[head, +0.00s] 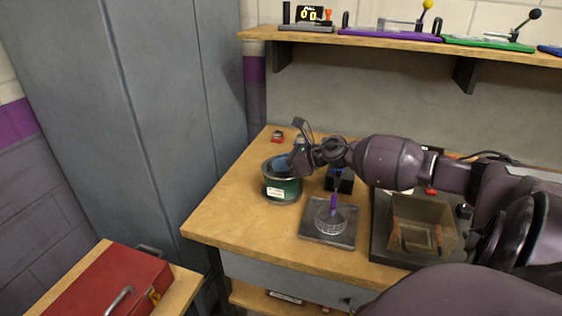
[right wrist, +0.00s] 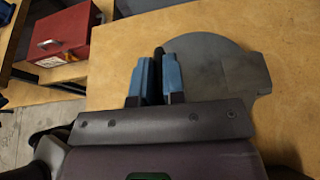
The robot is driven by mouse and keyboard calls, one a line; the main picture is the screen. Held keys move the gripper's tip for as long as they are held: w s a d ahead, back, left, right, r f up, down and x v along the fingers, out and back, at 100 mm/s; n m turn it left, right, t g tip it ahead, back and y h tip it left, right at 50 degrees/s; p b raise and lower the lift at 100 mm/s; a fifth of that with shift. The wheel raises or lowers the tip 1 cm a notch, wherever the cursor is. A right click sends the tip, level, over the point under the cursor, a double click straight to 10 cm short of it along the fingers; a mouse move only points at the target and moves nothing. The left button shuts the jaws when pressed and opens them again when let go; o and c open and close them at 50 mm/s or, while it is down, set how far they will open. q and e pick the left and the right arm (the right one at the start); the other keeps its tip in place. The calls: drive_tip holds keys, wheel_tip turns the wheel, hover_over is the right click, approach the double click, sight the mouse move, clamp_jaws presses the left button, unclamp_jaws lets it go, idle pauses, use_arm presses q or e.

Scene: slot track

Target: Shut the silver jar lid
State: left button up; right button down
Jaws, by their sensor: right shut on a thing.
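A dark green jar (head: 283,190) with a pale label stands upright near the back left of the wooden bench. My right gripper (head: 281,163) is at the top of the jar and covers part of its rim. In the right wrist view the flat grey, round silver lid (right wrist: 222,68) lies beyond the blue fingers (right wrist: 159,80). The fingers are closed on a thin dark piece at the lid's left edge, which looks like its handle. How far the lid stands from the jar's rim is hard to tell. My left gripper is not in view.
A dark plate (head: 314,233) with a round metal part and purple post sits in front of the jar. An open box fixture (head: 424,209) is to its right. A red toolbox (head: 110,285) stands lower left. A shelf (head: 400,42) runs above. The bench's left front is clear.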

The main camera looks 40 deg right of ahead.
drive_tip(key=shift+s+a+f, duration=0.15)
drive_tip(key=shift+f, duration=0.2)
drive_tip(key=c, duration=1.2)
unclamp_jaws()
drive_tip(key=shift+r, duration=0.1)
drive_tip(key=shift+r, duration=0.2)
drive_tip(key=shift+r, duration=0.25)
use_arm(q)
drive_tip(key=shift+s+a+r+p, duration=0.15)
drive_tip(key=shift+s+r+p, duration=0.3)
drive_tip(key=shift+p, duration=0.5)
use_arm(e)
wheel_tip(320, 180, up, 19)
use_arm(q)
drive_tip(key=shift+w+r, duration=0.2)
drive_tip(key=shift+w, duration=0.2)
use_arm(e)
drive_tip(key=shift+r, duration=0.1)
